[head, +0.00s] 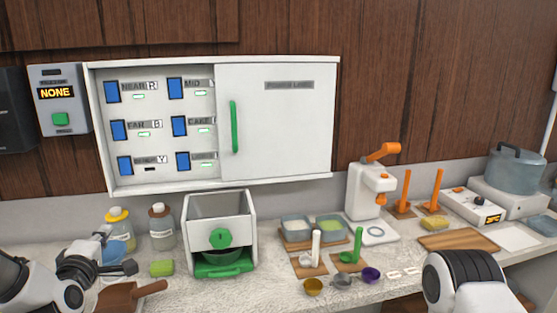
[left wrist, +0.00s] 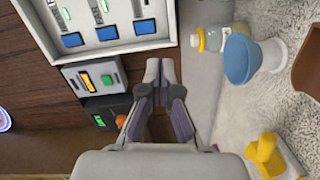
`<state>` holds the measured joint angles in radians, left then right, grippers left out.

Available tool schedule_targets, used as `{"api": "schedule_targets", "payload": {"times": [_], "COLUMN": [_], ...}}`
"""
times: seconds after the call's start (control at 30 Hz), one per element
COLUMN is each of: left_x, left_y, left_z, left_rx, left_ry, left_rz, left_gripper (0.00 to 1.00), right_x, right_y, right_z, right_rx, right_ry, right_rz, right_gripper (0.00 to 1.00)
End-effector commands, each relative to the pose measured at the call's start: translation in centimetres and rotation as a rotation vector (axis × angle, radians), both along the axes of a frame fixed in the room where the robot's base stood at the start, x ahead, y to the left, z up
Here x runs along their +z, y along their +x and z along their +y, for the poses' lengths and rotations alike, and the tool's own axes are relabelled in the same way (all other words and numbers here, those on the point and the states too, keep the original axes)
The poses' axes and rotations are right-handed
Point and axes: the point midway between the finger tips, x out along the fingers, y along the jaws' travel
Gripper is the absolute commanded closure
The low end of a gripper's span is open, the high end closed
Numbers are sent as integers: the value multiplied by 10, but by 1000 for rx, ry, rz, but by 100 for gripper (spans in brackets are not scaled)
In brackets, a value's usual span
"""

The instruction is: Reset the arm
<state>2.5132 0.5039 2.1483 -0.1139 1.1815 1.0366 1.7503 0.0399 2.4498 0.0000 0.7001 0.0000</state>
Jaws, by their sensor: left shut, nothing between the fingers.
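My left gripper (head: 128,267) shows at the lower left of the head view, low over the counter's left part and in front of the bottles. In the left wrist view its two fingers (left wrist: 160,72) are together with nothing between them. Part of my right arm (head: 460,283) shows at the lower right of the head view; its gripper is out of the picture.
A blue cup-like piece (left wrist: 240,60) shows in the wrist view.

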Motion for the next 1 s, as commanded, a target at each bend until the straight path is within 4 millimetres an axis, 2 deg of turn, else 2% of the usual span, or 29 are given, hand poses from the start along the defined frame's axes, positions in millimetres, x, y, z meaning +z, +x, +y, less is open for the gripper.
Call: {"api": "schedule_targets", "payload": {"times": [0.27, 0.37, 0.47, 0.5, 0.57, 0.6, 0.67, 0.7, 0.8, 0.9, 1.0], "left_x": [-96, -143, -202, -229, -269, -294, -328, -347, -381, -396, -401], "left_y": [-21, -39, -72, -91, -126, -152, -194, -225, -296, -348, -373], "left_z": [-37, -54, -74, -84, -97, -106, -117, -124, -136, -142, -144], "left_rx": [-106, -174, -278, -336, -438, -514, -639, -728, -950, -1119, -1206], "left_ry": [192, 286, 407, 462, 549, 606, 686, 735, 834, 891, 915], "left_rz": [278, 415, 590, 672, 800, 885, 1007, 1083, 1239, 1333, 1372], "left_gripper": [100, 100, 100, 100, 100, 100, 100, 100, 100, 100, 100], "right_x": [0, 0, 0, 0, 0, 0, 0, 0, 0, 0, 0], "right_y": [0, 0, 0, 0, 0, 0, 0, 0, 0, 0, 0], "right_z": [0, 0, 0, 0, 0, 0, 0, 0, 0, 0, 0], "right_rx": [0, 0, 0, 0, 0, 0, 0, 0, 0, 0, 0], "right_ry": [0, 0, 0, 0, 0, 0, 0, 0, 0, 0, 0], "right_rz": [1, 1, 1, 1, 0, 0, 1, 0, 1, 1, 1], "right_gripper": [60, 60, 60, 60, 60, 60, 60, 60, 60, 60, 60]}}
